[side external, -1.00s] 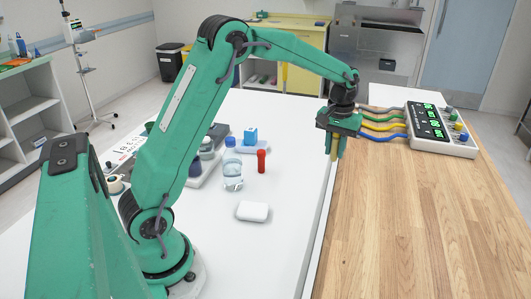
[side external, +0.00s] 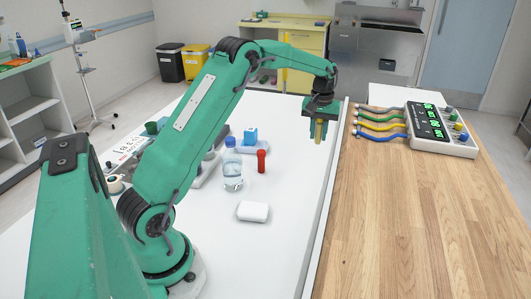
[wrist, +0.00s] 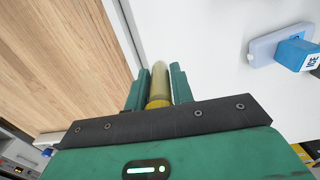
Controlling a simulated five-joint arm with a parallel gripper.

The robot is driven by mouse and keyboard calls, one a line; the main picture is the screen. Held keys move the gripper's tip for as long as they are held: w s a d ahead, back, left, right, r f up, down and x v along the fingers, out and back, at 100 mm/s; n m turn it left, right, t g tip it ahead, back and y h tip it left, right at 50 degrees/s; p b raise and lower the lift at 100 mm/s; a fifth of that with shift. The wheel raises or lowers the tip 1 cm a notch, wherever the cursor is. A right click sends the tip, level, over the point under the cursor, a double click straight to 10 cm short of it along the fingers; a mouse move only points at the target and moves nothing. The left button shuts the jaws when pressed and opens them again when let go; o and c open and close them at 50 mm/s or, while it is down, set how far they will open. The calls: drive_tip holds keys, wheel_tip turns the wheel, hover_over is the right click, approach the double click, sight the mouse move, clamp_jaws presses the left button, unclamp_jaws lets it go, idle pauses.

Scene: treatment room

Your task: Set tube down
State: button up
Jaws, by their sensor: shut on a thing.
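The tube (wrist: 159,86) is pale and translucent with a yellow end. My gripper (side external: 318,130) is shut on it, with one finger on each side. In the side external view only a narrow yellow-brown strip of the tube shows between the fingers. The tube is over the far right part of the white table (side external: 290,215), near its right edge. I cannot tell for sure whether its lower end touches the surface. The wrist view shows the gripper's two fingertips (wrist: 158,88) beside the tube.
A wooden table (side external: 420,220) adjoins on the right, with a display unit (side external: 441,130) and coloured cables (side external: 380,125). On the white table are a blue-capped bottle (side external: 232,172), a red object (side external: 261,162), a white block (side external: 253,211) and a blue box (side external: 250,136). The table's front right is clear.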

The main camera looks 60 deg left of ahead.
drive_tip(key=a+f, duration=0.2)
drive_tip(key=a, duration=0.1)
drive_tip(key=a+f, duration=0.2)
drive_tip(key=a, duration=0.2)
drive_tip(key=a+f, duration=0.2)
drive_tip(key=a, duration=0.1)
drive_tip(key=shift+w+a+f, duration=0.1)
drive_tip(key=shift+w+a, duration=0.1)
drive_tip(key=shift+f, duration=2)
drive_tip(key=shift+f, duration=0.1)
drive_tip(key=o, duration=1)
drive_tip(key=shift+c, duration=0.2)
wheel_tip(320, 180, up, 12)
